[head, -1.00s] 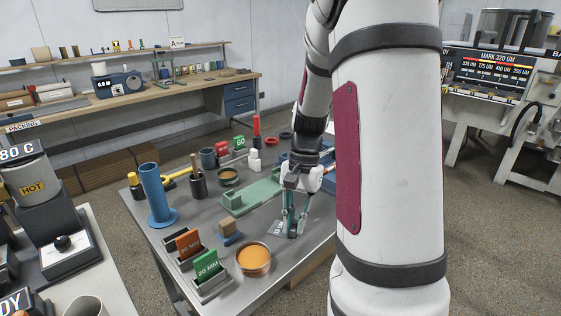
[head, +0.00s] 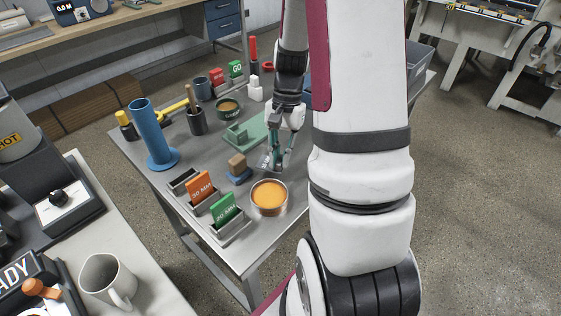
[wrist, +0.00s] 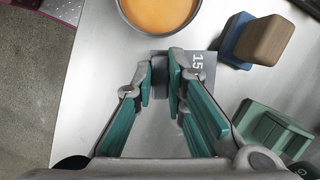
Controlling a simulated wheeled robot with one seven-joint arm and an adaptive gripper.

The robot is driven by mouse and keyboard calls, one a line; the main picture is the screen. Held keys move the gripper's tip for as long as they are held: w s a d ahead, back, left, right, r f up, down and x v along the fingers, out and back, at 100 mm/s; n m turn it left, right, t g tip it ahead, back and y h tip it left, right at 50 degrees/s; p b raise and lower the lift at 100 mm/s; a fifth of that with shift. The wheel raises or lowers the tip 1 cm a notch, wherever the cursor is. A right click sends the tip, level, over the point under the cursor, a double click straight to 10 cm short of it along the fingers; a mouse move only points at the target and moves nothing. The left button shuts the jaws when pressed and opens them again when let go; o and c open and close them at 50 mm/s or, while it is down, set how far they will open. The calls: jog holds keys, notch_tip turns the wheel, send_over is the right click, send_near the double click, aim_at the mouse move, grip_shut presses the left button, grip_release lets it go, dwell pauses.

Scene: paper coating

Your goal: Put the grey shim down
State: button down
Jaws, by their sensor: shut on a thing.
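The grey shim (wrist: 204,66) is a flat dark-grey piece with white "15" marking, seen in the wrist view just below the orange tin. The shim also shows there (head: 265,162), beside the fingertips. I cannot tell whether the shim touches the table.
A round tin of orange liquid (head: 269,196) is close to my gripper. A brown-topped blue block (head: 238,167) stands left, a green fixture (head: 245,134) behind. Holders with orange (head: 200,187) and green (head: 223,207) plates stand front left, beside an empty-looking holder (head: 184,180). A blue cylinder (head: 152,133) stands farther left.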

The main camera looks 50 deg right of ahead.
aim_at(281, 157)
jog(key=shift+f, duration=1.55)
jog(key=shift+f, duration=0.15)
jog(key=c, duration=1.6)
grip_release()
jog(key=v, duration=1.2)
jog(key=s+a+r+n+t+h, duration=0.25)
jog(key=a+r+n, duration=0.25)
jog(key=a+r, duration=0.55)
jog(key=s+a+r+n+t, duration=0.1)
jog(key=s+a+n+t, duration=0.1)
jog(key=s+a+n, duration=0.6)
jog(key=s+a, duration=0.3)
jog(key=shift+a+r, duration=0.25)
jog(key=shift+r, duration=0.15)
